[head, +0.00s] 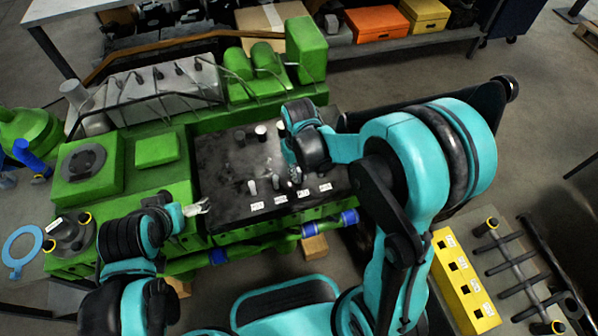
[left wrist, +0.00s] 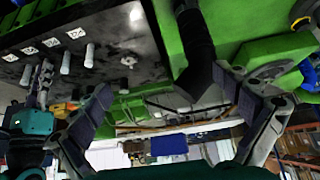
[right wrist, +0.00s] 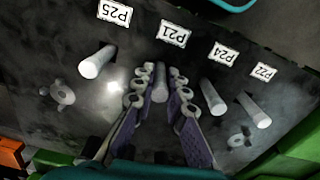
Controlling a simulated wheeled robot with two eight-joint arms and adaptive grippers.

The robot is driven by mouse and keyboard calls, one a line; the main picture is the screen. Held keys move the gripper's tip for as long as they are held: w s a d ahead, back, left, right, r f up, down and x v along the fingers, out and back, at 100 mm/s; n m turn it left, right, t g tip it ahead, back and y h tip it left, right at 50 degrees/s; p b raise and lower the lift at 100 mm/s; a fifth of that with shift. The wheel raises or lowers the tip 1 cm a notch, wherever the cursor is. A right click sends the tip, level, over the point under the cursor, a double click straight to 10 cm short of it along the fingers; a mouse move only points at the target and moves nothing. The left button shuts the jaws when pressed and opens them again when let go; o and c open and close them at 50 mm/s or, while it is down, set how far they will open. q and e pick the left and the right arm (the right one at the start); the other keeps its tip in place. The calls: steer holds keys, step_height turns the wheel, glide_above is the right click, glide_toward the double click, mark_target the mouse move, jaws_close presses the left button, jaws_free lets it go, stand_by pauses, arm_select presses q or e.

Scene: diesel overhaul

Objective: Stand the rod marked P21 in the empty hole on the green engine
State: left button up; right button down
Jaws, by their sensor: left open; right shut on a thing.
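The green engine (head: 165,195) has a dark deck (head: 225,180) with a row of white labels, read in the right wrist view as P25 (right wrist: 114,12), P21 (right wrist: 174,33), P24 (right wrist: 223,53) and P22 (right wrist: 263,71). My right gripper (right wrist: 161,90) is shut on a pale grey rod (right wrist: 160,76) in line with the P21 label. Its foot is at the deck, but I cannot tell how deep it sits. Rods stand by the P25 (right wrist: 97,62), P24 (right wrist: 213,97) and P22 (right wrist: 253,108) labels. My left gripper (head: 197,208) is open and empty over the engine's near side.
Ring-shaped fittings (right wrist: 62,95) lie on the deck beside the rods. A yellow block (head: 462,285) with labelled square holes stands at the lower right, beside a dark rack of shafts (head: 515,262). Shelves with orange (head: 377,24) and yellow boxes are behind.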

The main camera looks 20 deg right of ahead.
steer(key=shift+f, duration=0.1)
steer(key=c, duration=1.5)
jaws_free()
steer(key=shift+o, duration=0.2)
step_height(320, 180, up, 12)
